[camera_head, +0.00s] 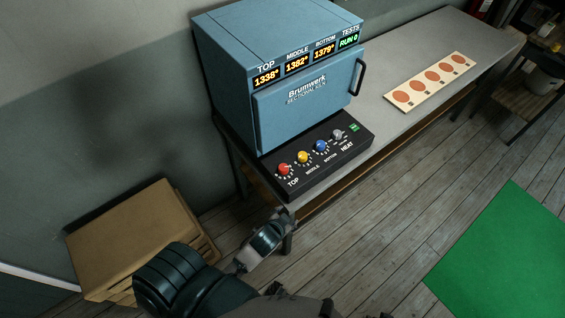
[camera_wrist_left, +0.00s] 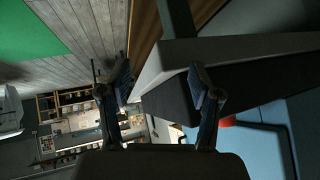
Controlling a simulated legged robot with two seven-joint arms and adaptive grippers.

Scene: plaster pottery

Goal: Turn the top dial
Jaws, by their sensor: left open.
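The blue kiln (camera_head: 280,90) stands on a grey bench with a black control panel (camera_head: 262,170) at its front. The top dial (camera_head: 283,169) is red and sits at the left end of the panel, above the label TOP. My left gripper (camera_head: 279,222) is open and empty, in front of and below the panel's left corner, apart from the dial. In the left wrist view its two fingers (camera_wrist_left: 162,92) are spread, with the panel edge behind them. A red patch (camera_wrist_left: 228,122), likely the dial, shows partly hidden behind the right finger. My right gripper is not in view.
Yellow (camera_head: 303,157), blue (camera_head: 321,146) and grey (camera_head: 338,134) dials sit right of the red one. The display (camera_head: 266,76) reads TOP 1338°. A card with orange discs (camera_head: 430,82) lies on the bench. Cardboard boxes (camera_head: 135,225) stand at left; a green mat (camera_head: 510,250) lies right.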

